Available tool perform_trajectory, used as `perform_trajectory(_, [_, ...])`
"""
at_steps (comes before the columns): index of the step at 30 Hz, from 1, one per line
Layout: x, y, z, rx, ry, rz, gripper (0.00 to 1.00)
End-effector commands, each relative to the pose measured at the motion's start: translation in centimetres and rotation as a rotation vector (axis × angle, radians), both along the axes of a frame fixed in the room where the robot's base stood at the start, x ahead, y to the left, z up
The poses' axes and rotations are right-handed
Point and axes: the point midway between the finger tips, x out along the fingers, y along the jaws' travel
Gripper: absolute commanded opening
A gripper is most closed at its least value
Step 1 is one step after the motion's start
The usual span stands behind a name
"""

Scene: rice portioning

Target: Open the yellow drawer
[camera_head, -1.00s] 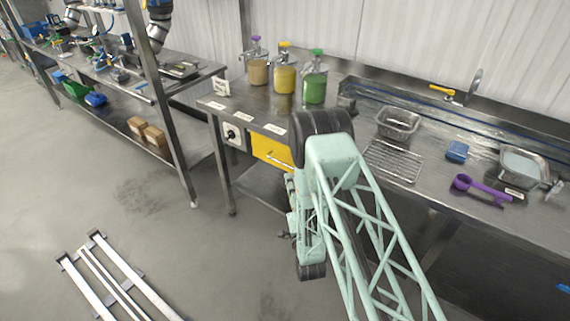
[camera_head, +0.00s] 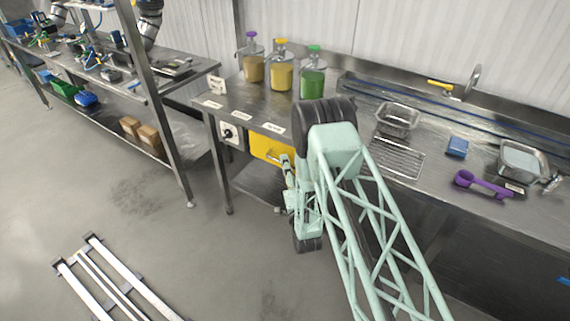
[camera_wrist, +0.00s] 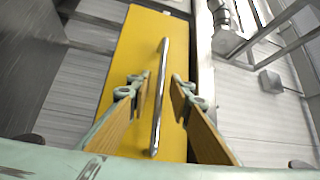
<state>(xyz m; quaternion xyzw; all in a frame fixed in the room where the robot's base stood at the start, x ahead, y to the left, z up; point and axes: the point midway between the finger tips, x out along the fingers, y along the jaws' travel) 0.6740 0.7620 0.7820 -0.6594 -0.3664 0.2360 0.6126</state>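The yellow drawer (camera_head: 262,148) sits under the left part of the steel table, beside a white panel with a black knob. Its front appears closed, flush with the panel. In the wrist view the yellow front (camera_wrist: 130,75) fills the middle, with a silver bar handle (camera_wrist: 161,90) across it. My gripper (camera_wrist: 162,82) is open, with one finger on each side of the handle. Gaps show between the handle and both fingertips. In the head view my gripper (camera_head: 284,163) is small and partly hidden at the drawer front; the arm covers the drawer's right side.
The steel table (camera_head: 235,100) holds three dispensers, with purple, yellow (camera_head: 281,65) and green tops. A wire rack, metal pans, a blue sponge (camera_head: 457,147) and a purple scoop (camera_head: 482,184) lie to the right. The floor before the drawer is clear.

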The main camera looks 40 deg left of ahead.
Motion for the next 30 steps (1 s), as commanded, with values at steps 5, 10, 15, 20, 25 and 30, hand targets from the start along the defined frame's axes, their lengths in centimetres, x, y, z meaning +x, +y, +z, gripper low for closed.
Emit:
perform_trajectory(5, [0.0, 0.0, 0.0, 0.0, 0.0, 0.0, 0.19])
perform_trajectory(10, [0.0, 0.0, 0.0, 0.0, 0.0, 0.0, 0.08])
perform_trajectory(15, [0.0, 0.0, 0.0, 0.0, 0.0, 0.0, 0.0])
perform_trajectory(20, [0.0, 0.0, 0.0, 0.0, 0.0, 0.0, 0.0])
perform_trajectory(25, [-0.3, 0.3, 0.0, 0.0, 0.0, 0.001, 0.0])
perform_trajectory(30, [-1.2, 1.2, -0.1, 0.0, 0.0, 0.001, 0.0])
